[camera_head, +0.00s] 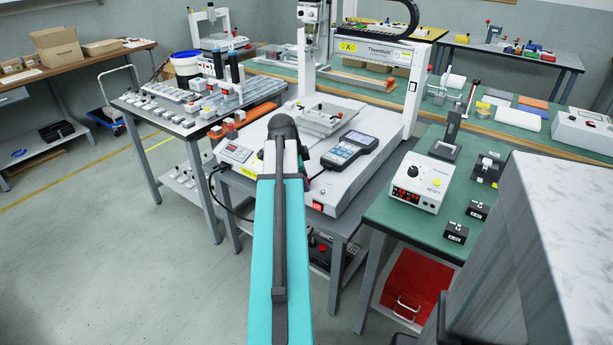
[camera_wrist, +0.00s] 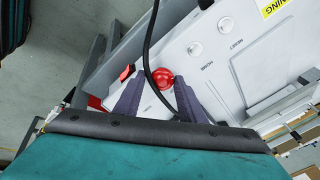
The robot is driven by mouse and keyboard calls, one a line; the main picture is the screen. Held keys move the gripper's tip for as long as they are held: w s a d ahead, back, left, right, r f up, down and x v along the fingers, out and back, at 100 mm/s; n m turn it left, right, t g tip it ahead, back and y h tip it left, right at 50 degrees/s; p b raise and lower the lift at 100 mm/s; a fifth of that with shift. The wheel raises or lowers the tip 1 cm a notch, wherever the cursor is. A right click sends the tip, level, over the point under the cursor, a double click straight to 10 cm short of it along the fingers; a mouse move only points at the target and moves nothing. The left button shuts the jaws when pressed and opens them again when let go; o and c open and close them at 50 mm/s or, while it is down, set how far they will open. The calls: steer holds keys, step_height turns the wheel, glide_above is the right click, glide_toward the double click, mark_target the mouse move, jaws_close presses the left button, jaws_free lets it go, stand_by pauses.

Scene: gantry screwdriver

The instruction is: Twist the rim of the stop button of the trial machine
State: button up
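The red stop button (camera_wrist: 162,77) shows in the wrist view on the white front of the machine, beside a black cable. My gripper (camera_wrist: 160,84) is open, with one dark finger on each side of the button and a small gap to each. I cannot tell how deep the fingertips reach along the rim. In the head view the white gantry machine (camera_head: 362,198) stands on a grey bench, and my arm hides the button and my fingers.
A black cable (camera_wrist: 149,48) runs close by the fingers. A red rocker switch (camera_wrist: 127,72) is left of the button. In the head view a handheld pendant (camera_head: 349,148) lies on the machine base, and a white control box (camera_head: 418,183) stands to the right.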

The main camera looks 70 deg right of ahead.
steer(key=shift+o, duration=1.3)
steer(key=shift+r, duration=0.1)
steer(key=shift+r, duration=0.15)
steer(key=p+v, duration=0.1)
steer(key=v, duration=1.2)
steer(key=shift+r, duration=0.2)
steer(key=shift+a, duration=0.15)
